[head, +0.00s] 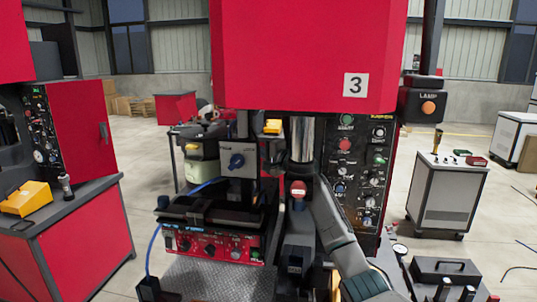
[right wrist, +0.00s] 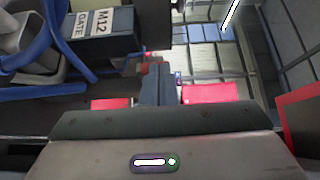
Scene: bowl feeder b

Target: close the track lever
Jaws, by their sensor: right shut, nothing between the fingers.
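I cannot make out the track lever with certainty. A red-capped part (head: 298,190) stands at the middle of machine 3, below a shiny cylinder, beside the end of my right arm. In the head view my right arm comes up from the bottom right, and its fingertips are hard to pick out among the machine parts. In the right wrist view my right gripper (right wrist: 157,83) is shut with nothing held. A dark box labelled M12 GATE (right wrist: 98,28) is to the left of the fingers, apart from them in the picture. My left gripper is not in view.
A red cover (head: 290,50) marked 3 hangs above the work area. A button panel (head: 362,165) stands just right of my arm. A grey box with a blue knob (head: 237,160) is to the left. Open floor lies between the machine and a white cabinet (head: 445,190).

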